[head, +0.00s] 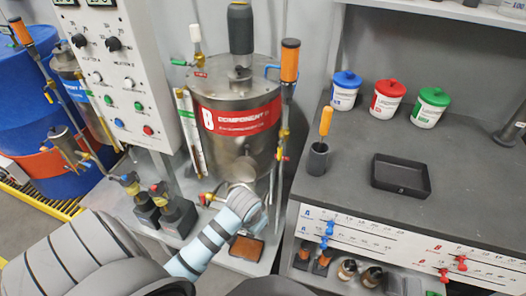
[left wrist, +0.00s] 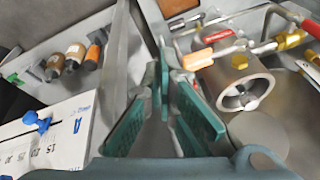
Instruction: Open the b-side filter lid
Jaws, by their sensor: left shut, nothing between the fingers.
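The b-side filter (left wrist: 240,88) shows in the left wrist view as a metal cylinder with its round mouth facing me and a hollow inside. A flat grey disc (left wrist: 258,135) sits just below the mouth; it looks like the lid swung aside, but I cannot be sure. In the head view my left arm hides the filter below the red-banded B component tank (head: 237,150). My left gripper (left wrist: 168,78) has its teal fingers together and empty, left of the filter and apart from it. My right gripper is not in view.
Valves and brass fittings (left wrist: 292,38) with red handles crowd beside the filter. A small brown-filled tray (head: 246,248) lies on the floor plate below. The workbench (head: 455,150) on the right holds an orange-handled tool (head: 326,122), a black tray (head: 401,158) and three lidded tubs.

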